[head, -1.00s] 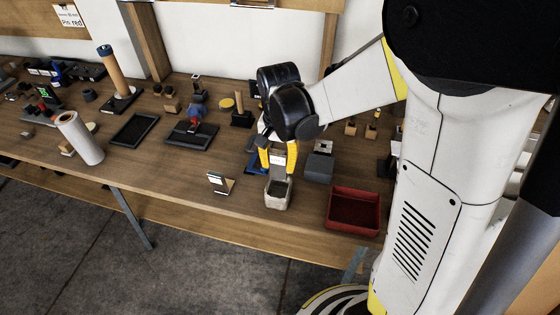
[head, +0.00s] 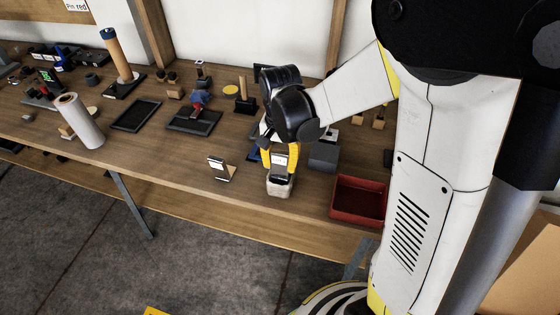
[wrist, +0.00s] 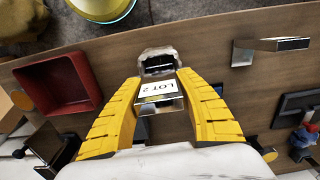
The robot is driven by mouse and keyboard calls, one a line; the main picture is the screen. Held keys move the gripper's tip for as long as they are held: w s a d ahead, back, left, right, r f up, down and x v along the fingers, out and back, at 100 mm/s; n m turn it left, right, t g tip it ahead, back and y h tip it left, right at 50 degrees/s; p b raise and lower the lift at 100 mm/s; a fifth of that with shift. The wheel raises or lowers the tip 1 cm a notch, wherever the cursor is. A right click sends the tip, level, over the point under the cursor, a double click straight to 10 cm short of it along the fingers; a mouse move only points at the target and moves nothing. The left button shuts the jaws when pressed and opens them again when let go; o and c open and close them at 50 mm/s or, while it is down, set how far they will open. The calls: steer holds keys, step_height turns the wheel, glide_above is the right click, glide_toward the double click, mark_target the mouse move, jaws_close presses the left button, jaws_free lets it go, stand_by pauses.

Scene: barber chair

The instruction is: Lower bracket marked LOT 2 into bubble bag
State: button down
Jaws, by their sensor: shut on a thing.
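The bracket (wrist: 158,88) has a white label reading LOT 2, upright enough to read in the wrist view. My gripper (wrist: 160,80) is shut on it, one yellow finger on each side. In the head view my gripper (head: 279,157) points down with the bracket (head: 280,161) between its fingers. The pale bubble bag (head: 279,189) stands open on the bench directly below. The bag's dark mouth also shows in the wrist view (wrist: 157,52), just beyond the bracket. The bracket's lower end overlaps the mouth; I cannot tell how far inside it is.
A red tray (head: 358,200) stands right of the bag, near the bench's front edge. A grey block (head: 323,156) is close behind on the right. Bare bench (head: 170,165) lies further left.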

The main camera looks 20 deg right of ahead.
mark_target(280, 176)
steer(key=shift+f+b, duration=1.85)
steer(key=shift+f, duration=0.75)
steer(key=shift+s+f, duration=0.1)
steer(key=shift+s, duration=0.05)
steer(key=c, duration=0.8)
jaws_free()
steer(key=shift+f, duration=0.1)
